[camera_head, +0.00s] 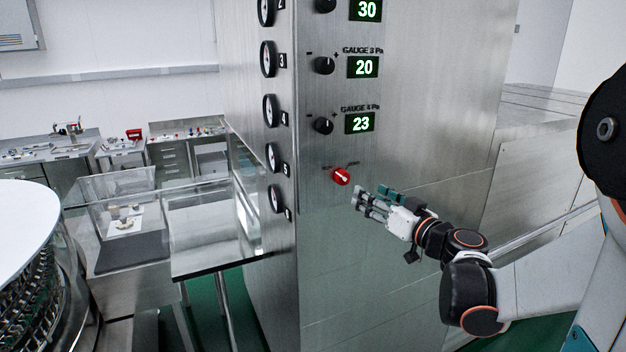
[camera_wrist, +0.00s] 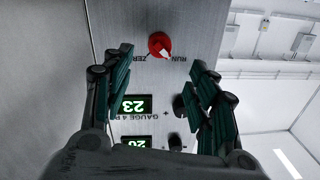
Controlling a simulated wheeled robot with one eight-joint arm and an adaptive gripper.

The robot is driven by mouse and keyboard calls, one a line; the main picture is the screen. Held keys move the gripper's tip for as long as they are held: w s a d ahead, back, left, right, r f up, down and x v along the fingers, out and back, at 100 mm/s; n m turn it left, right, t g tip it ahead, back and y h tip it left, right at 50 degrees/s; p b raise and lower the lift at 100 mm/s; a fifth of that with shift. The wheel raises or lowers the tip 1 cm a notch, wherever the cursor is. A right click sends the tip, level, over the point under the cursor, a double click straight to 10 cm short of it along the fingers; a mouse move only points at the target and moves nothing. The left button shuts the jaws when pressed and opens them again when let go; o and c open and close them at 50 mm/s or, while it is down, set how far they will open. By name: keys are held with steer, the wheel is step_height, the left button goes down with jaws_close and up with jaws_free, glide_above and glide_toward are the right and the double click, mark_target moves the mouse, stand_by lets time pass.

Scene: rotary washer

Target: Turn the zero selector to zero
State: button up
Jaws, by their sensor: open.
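The zero selector is a red round knob with a white pointer mark (camera_head: 341,176), low on the front of the steel cabinet. In the wrist view the knob (camera_wrist: 160,45) is beyond my fingertips, with the upside-down labels "RUN" and "ZERO" beside it. The white pointer slants toward the RUN side in the wrist view. My gripper (camera_head: 372,197) is to the right of and slightly below the knob in the head view, apart from it. It is open and empty; its green-padded fingers (camera_wrist: 165,70) stand wide apart in the wrist view.
Above the selector are the "GAUGE 4" display reading 23 (camera_head: 360,123) and its black knob (camera_head: 323,125). Round dials (camera_head: 276,199) line the cabinet's left side face. A glass-walled table (camera_head: 205,235) stands to the left. The steel panel right of the selector is bare.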

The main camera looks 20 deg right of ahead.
mark_target(346, 181)
steer(key=w, duration=0.7)
steer(key=w+a, duration=0.1)
steer(key=w, duration=0.2)
steer(key=shift+w, duration=0.15)
steer(key=shift+a, duration=0.1)
steer(key=c, duration=1)
